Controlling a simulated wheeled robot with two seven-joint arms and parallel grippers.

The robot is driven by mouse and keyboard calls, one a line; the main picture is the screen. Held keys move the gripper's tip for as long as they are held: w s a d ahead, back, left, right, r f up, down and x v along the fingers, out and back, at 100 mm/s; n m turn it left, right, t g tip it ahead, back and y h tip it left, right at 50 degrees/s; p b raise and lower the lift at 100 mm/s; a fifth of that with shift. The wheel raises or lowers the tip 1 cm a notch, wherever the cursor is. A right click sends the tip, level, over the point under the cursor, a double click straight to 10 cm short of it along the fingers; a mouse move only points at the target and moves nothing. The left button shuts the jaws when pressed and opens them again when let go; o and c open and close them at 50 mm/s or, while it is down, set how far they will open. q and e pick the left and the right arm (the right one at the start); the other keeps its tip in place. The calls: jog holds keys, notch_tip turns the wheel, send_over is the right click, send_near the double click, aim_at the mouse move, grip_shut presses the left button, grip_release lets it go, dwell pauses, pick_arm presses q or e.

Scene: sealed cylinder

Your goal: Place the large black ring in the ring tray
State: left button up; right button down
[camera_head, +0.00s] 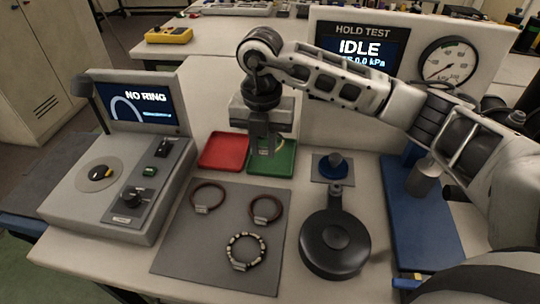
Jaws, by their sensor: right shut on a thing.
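My right gripper (266,150) points down over the green tray (284,163), at the back middle of the table. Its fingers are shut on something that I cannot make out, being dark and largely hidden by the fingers. I cannot tell whether it touches the tray. I see no large black ring lying clear elsewhere. A grey mat or shallow tray (185,255) in front holds a larger brown ring (195,187), a smaller brown ring (277,217) and a black-and-white ring (245,237), each with a small tag. My left gripper is not in view.
A red tray (222,151) adjoins the green one. The tester (75,192) at left reads "NO RING". A round black lidded or pan-like object (335,245) and a blue knob (335,160) stand right of the mat. The hold-test panel (340,35) reads "IDLE". A blue base (410,225) is at right.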

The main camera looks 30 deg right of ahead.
aim_at(270, 170)
jog(key=shift+w+d+f, duration=0.35)
jog(key=shift+d+f, duration=0.1)
jog(key=shift+f, duration=0.2)
jog(key=shift+w+d+f, duration=0.3)
jog(key=shift+d+f, duration=0.1)
jog(key=shift+f, duration=0.2)
jog(key=f, duration=0.3)
jog(key=shift+w+d+p, duration=0.2)
jog(key=shift+d+p, duration=0.1)
jog(key=shift+d, duration=0.05)
jog(key=shift+f, duration=0.5)
jog(key=shift+f, duration=0.25)
jog(key=c, duration=1.3)
grip_release()
jog(key=shift+r, duration=0.1)
notch_tip(270, 170, up, 12)
jog(key=shift+r+b, duration=0.2)
jog(key=shift+b, duration=0.1)
